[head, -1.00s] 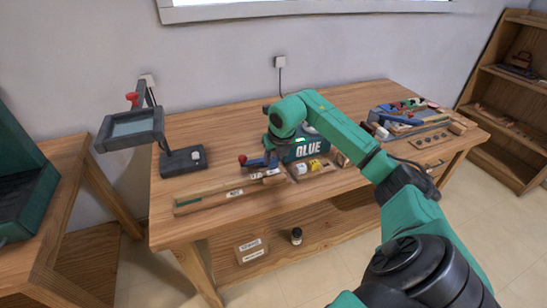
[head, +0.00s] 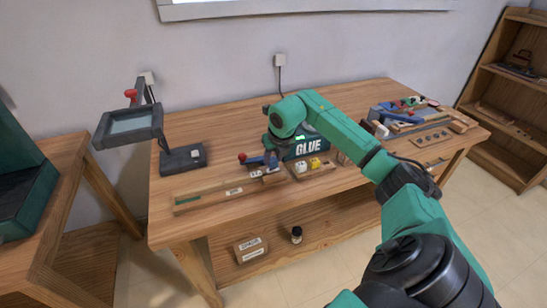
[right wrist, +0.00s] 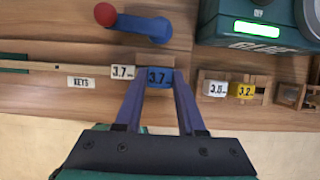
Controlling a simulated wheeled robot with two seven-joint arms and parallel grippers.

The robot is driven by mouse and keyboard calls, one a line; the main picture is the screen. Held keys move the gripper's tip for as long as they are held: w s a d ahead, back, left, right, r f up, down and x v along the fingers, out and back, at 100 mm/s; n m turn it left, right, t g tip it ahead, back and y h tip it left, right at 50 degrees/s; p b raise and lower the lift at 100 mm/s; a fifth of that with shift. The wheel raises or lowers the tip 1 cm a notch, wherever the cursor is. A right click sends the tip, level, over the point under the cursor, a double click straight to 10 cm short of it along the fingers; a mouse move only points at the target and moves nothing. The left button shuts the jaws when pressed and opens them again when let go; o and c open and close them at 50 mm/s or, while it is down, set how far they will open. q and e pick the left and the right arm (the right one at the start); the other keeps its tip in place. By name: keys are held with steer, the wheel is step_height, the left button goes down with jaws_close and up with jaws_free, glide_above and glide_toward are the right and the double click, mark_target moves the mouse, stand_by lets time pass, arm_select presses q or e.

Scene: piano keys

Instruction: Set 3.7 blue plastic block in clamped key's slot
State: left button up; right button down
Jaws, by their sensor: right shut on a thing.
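My right gripper (right wrist: 158,84) is shut on the blue block marked 3.7 (right wrist: 159,78), with one finger on each side of it. In the head view my right gripper (head: 268,164) is low over the workbench, in front of the glue machine. The block is at the right end of the long wooden key strip (right wrist: 45,68), next to a white tag marked 3.7 (right wrist: 123,72). Wood shows just behind the block. The slot is hidden, and I cannot tell if the block is seated. A blue clamp with a red knob (right wrist: 143,26) lies behind. My left gripper is not in view.
The green glue machine (right wrist: 248,28) stands behind right. A wooden holder to the right carries a white 3.8 block (right wrist: 215,88) and a yellow 3.2 block (right wrist: 243,91). A magnifier lamp (head: 183,160) stands left.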

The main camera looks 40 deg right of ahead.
steer(key=shift+f+b, duration=0.3)
steer(key=shift+f, duration=0.1)
stand_by(0.6)
steer(key=shift+c, duration=0.2)
jaws_free()
stand_by(0.3)
steer(key=shift+r+p, duration=2.8)
steer(key=shift+r, duration=0.75)
steer(key=shift+f, duration=0.1)
